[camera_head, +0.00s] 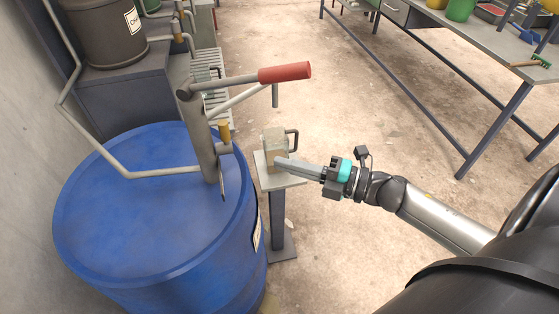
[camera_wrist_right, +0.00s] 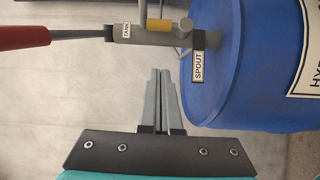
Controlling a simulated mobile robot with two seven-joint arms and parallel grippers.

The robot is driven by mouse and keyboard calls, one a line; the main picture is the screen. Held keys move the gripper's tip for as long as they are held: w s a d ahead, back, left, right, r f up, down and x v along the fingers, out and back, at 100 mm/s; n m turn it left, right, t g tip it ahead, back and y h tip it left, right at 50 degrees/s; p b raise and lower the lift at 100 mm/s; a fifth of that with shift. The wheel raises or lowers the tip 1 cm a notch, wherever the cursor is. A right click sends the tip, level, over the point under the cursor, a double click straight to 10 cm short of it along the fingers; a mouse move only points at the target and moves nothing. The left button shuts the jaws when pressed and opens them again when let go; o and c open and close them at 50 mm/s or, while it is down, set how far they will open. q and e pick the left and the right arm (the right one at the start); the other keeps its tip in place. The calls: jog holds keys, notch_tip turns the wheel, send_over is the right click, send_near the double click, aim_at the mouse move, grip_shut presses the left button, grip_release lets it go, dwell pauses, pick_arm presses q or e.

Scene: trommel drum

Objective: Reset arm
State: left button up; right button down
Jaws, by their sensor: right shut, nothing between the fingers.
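My right gripper (camera_head: 283,163) is shut and empty, its fingers reaching left over a small pedestal in the head view. In the right wrist view my right gripper (camera_wrist_right: 161,74) shows its two fingers together with nothing between them. The arm comes in from the lower right. A beige container with a dark handle (camera_head: 275,142) stands on the pedestal (camera_head: 295,181), right by the fingertips. I cannot tell whether they touch. My left gripper is not in view.
A blue drum (camera_head: 140,215) stands at left with a pump carrying a red-handled lever (camera_head: 285,72). The wrist view shows its spout label (camera_wrist_right: 199,66). A workbench (camera_head: 470,60) stands at upper right. Open floor (camera_head: 360,110) lies between.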

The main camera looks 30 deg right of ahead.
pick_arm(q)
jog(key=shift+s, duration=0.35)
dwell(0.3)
